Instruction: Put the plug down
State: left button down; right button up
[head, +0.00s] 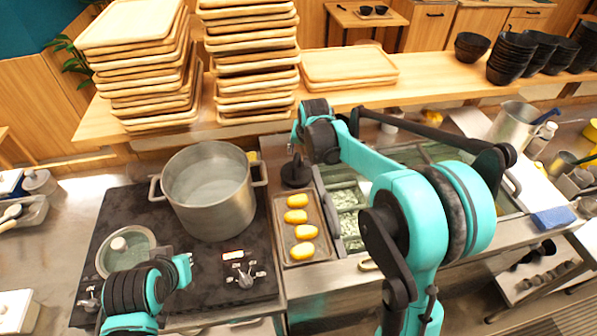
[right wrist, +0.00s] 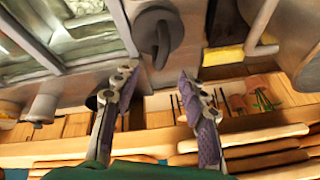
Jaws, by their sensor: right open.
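A dark round plug (head: 296,174) with a raised handle sits on the metal counter, just behind the tray of yellow pieces. In the right wrist view the plug (right wrist: 157,32) lies ahead of the fingers, with its looped handle showing. My right gripper (head: 299,138) is above the plug in the head view. Its two fingers stand apart in the right wrist view (right wrist: 156,82), with nothing held between them. My left gripper (head: 182,268) is at the lower left over the dark stove; its fingers do not show clearly.
A tray (head: 282,239) of several yellow pieces lies beside the stove. Sunken food containers (head: 346,212) are to its right. Stacked wooden trays (head: 255,62) line the back shelf.

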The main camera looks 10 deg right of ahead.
aim_at(296, 158)
jog(key=shift+m, duration=0.3)
jog(key=x, duration=0.4)
jog(key=w+b+x, duration=0.1)
jog(key=x, duration=0.8)
jog(key=shift+w+a+r+b, duration=0.1)
jog(key=shift+w+r+b, duration=0.1)
jog(key=shift+w+b, duration=0.15)
jog(key=shift+s, duration=0.1)
grip_shut()
